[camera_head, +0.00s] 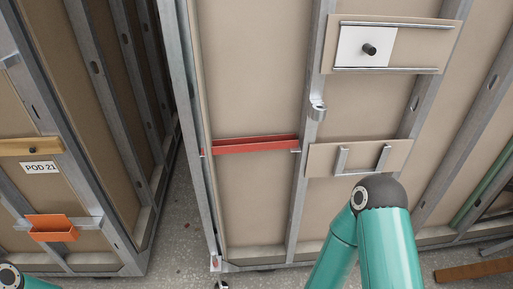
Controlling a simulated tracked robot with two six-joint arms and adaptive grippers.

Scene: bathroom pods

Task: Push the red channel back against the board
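The red channel (255,145) is a long, narrow strip. It runs across a beige board (250,75) between two grey metal studs, at about mid-height in the pod frame. Its left end looks slightly lower than its right end in the picture. Small metal brackets show at both ends. I cannot tell how wide any gap between the channel and the board is. My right arm rises at lower right, and its bent joint hides part of the board there. Only a piece of my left arm shows in the bottom left corner. Neither gripper's fingers can be seen.
A panel with a white sliding plate and black knob (369,49) is at upper right. An orange tray (52,229) hangs on the left pod. Grey floor shows between the pods.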

